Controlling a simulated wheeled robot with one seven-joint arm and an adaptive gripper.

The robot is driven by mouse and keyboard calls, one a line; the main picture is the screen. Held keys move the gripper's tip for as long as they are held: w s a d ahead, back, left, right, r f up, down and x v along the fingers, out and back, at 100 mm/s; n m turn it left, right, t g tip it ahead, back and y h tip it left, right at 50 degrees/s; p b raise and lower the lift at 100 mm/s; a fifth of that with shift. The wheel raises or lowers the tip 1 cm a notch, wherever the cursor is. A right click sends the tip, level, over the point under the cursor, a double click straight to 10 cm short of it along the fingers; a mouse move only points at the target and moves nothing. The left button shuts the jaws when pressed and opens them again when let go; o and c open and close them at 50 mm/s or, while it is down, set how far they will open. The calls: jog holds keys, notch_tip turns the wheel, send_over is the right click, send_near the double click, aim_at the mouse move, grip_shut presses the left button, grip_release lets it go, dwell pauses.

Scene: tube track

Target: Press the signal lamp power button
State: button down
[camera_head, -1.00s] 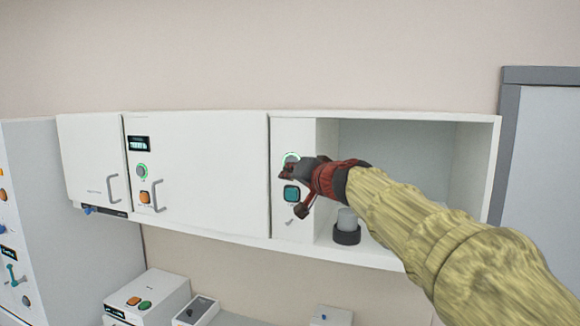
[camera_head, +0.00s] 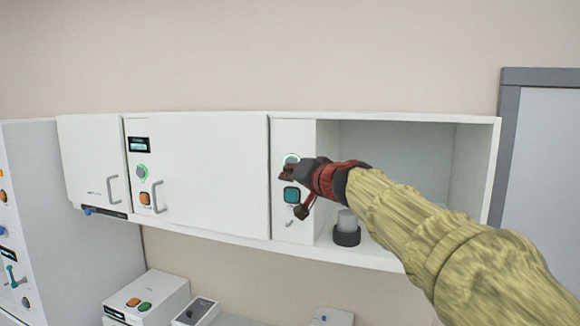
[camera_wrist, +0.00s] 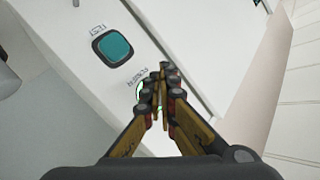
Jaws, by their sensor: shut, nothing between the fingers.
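The signal lamp panel is a narrow white strip on the wall cabinet. Its round power button with a lit green ring (camera_head: 290,156) is partly covered by my gripper (camera_head: 284,172). In the wrist view, bits of the green ring (camera_wrist: 140,91) show beside and between my fingers (camera_wrist: 163,72), beside a small printed label. The fingers are shut and empty, at or just in front of the button; I cannot tell whether they touch it. A teal square button (camera_head: 291,194) sits below, and shows clear of the fingers in the wrist view (camera_wrist: 114,46).
Right of the panel is an open compartment (camera_head: 400,150) holding a grey cylinder on a black base (camera_head: 346,236). Boxes with buttons (camera_head: 150,295) stand below.

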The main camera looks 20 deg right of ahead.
jog(key=shift+d, duration=0.1)
dwell(0.3)
jog(key=shift+w+d+b, duration=0.2)
jog(key=shift+w+b, duration=0.1)
jog(key=shift+w, duration=0.05)
jog(key=shift+w+d, duration=0.25)
jog(key=shift+w, duration=0.15)
dwell(0.9)
jog(key=shift+s, duration=0.1)
jog(key=shift+s+a+b, duration=0.4)
jog(key=shift+s+a, duration=0.15)
jog(key=shift+s, duration=0.2)
jog(key=s+a, duration=0.2)
jog(key=s, duration=0.1)
jog(key=s+a, duration=0.1)
jog(key=shift+s+a, duration=0.25)
jog(key=shift+s, duration=0.15)
dwell(0.3)
